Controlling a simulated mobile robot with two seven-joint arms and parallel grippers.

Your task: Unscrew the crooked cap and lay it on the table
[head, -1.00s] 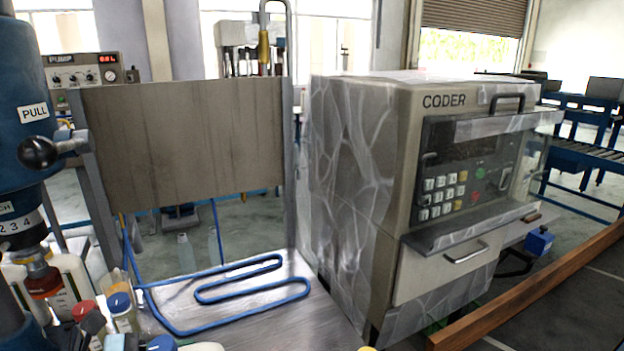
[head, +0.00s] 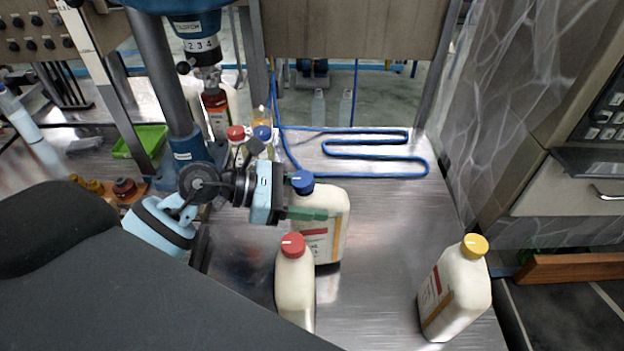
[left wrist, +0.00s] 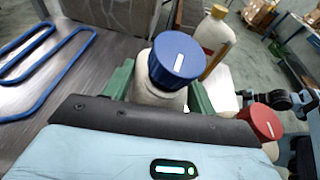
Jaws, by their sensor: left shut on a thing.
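A large cream bottle (head: 328,237) with a blue cap (head: 302,182) stands on the metal table (head: 380,215). The blue cap looks tilted on its neck; it also shows in the left wrist view (left wrist: 175,60). My left gripper (head: 308,214) has its green fingers on either side of this bottle, just below the cap, and is shut on the bottle. A red-capped bottle (head: 295,285) stands in front, and a yellow-capped bottle (head: 455,290) stands at the right; their caps look level.
A blue hose (head: 375,175) loops flat at the table's back. Smaller bottles with red (head: 236,132) and blue (head: 262,133) caps stand behind my left gripper, beside the filling machine's column (head: 165,95). The table between the blue-capped and yellow-capped bottles is clear.

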